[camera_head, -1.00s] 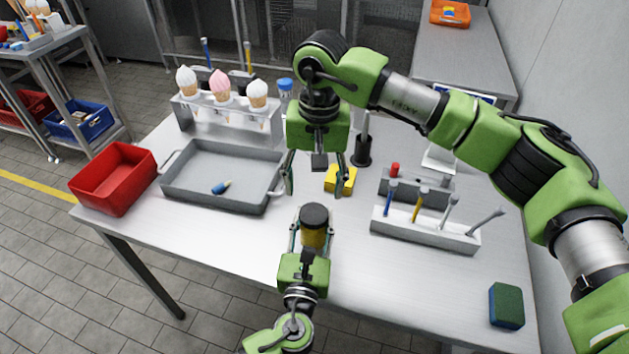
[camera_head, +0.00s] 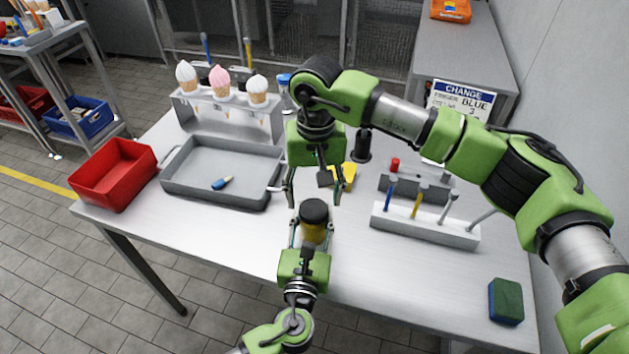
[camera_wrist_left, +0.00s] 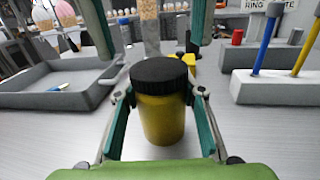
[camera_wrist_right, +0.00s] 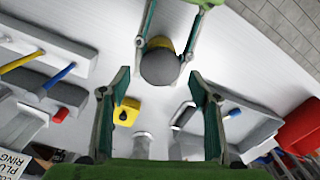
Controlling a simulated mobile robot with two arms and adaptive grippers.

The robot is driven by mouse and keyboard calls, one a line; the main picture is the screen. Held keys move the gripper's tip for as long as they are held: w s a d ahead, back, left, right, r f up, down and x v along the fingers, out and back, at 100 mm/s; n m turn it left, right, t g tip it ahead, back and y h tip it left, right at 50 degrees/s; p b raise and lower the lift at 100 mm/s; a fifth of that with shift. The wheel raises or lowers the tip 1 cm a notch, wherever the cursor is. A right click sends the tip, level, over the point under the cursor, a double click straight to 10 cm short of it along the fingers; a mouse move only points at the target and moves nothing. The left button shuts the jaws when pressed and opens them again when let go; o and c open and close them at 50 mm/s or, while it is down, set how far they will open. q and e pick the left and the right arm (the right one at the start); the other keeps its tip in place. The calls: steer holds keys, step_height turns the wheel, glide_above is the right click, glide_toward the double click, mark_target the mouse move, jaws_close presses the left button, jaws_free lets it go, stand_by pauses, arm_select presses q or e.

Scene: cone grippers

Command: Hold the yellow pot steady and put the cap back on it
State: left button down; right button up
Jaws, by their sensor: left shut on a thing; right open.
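The yellow pot (camera_head: 313,235) stands upright near the table's front edge. It also shows in the left wrist view (camera_wrist_left: 162,120). The black cap (camera_wrist_left: 160,70) sits on top of the pot and looks level; whether it is screwed tight I cannot tell. My left gripper (camera_head: 312,238) is shut on the pot's sides from the front. My right gripper (camera_head: 314,200) points down, open and empty, just behind and above the cap. In the right wrist view the cap (camera_wrist_right: 160,67) lies beyond the gap between the open fingers, not between them.
A grey tray (camera_head: 200,200) with a small blue-and-yellow item and a red bin (camera_head: 112,175) are at left. A yellow block (camera_head: 348,172) lies behind my right gripper. A tool rack (camera_head: 425,228) and a green-blue sponge (camera_head: 506,302) are at right.

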mark_target(314, 209)
steer(key=shift+f, duration=1.6)
steer(key=c, duration=1.2)
steer(key=shift+o, duration=0.2)
steer(key=m, duration=0.7)
